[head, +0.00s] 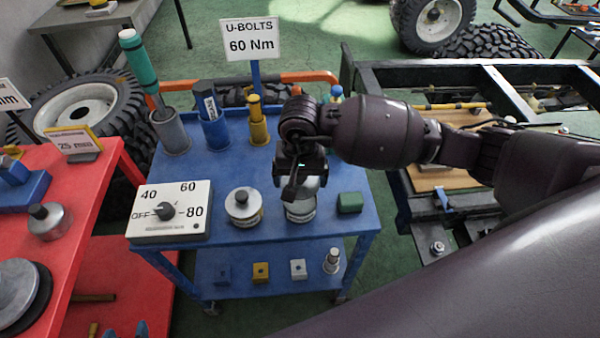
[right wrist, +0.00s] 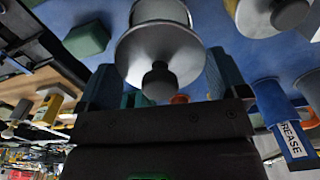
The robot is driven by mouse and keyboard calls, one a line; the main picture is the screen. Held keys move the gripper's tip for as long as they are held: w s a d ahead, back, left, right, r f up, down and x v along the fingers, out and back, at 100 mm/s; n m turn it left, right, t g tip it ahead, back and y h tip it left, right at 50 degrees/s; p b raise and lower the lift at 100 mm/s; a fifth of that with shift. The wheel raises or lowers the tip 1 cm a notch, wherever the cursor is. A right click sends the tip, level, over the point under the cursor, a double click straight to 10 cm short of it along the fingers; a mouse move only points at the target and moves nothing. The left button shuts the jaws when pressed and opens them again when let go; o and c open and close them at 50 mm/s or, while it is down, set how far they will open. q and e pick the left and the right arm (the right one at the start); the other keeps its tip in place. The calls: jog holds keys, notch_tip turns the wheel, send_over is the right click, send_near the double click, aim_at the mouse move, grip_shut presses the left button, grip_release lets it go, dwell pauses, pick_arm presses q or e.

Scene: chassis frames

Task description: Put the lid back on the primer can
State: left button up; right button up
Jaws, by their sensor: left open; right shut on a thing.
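A metal can (head: 300,211), taken as the primer can, stands on the blue cart below my right gripper (head: 297,188). In the right wrist view, a round grey lid (right wrist: 140,58) with a black knob lies between the fingers of my right gripper (right wrist: 160,85). The gripper is shut on the lid. The lid lines up with the can body (right wrist: 160,10) behind it. I cannot tell whether the lid touches the can's rim, and the gripper hides much of the can's top in the head view. My left gripper is not in view.
The blue cart (head: 270,236) also carries a lidded can (head: 243,207), a green block (head: 350,202), a dial box (head: 170,212) and several upright holders behind. A U-bolts sign (head: 250,38) stands at the back. A red table (head: 85,225) is at left, a chassis frame at right.

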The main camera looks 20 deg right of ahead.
notch_tip(320, 180, down, 2)
jog(key=shift+f+b, duration=0.25)
jog(key=shift+b, duration=0.2)
jog(key=shift+f+b, duration=0.8)
jog(key=shift+f, duration=0.35)
pick_arm(q)
jog(key=shift+g, duration=0.3)
jog(key=f, duration=0.2)
jog(key=s+f, duration=0.1)
jog(key=shift+s+f, duration=0.15)
jog(key=shift+f, duration=0.25)
jog(key=shift+r, duration=0.15)
jog(key=shift+w, duration=0.35)
jog(key=shift+f, duration=0.25)
jog(key=shift+s, duration=0.25)
jog(key=shift+s+f, duration=0.2)
jog(key=shift+s, duration=0.05)
jog(key=shift+w+r, duration=0.2)
jog(key=shift+w, duration=0.3)
